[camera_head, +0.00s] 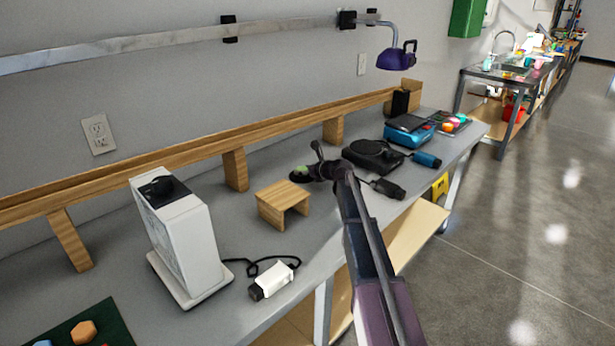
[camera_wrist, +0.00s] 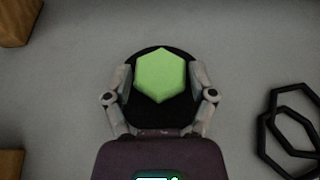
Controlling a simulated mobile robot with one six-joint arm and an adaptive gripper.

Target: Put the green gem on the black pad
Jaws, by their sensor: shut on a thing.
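The green gem (camera_wrist: 161,75) is a faceted hexagonal piece held between the fingers of my gripper (camera_wrist: 160,88) in the wrist view. The round black pad (camera_wrist: 160,116) lies directly behind and below it, with its dark rim showing around the gem. I cannot tell whether the gem touches the pad.
A small wooden stand (camera_head: 281,203) is left of my gripper. A black device (camera_head: 374,155) and a blue one (camera_head: 408,132) are to the right. Black cable loops (camera_wrist: 270,140) lie beside the pad.

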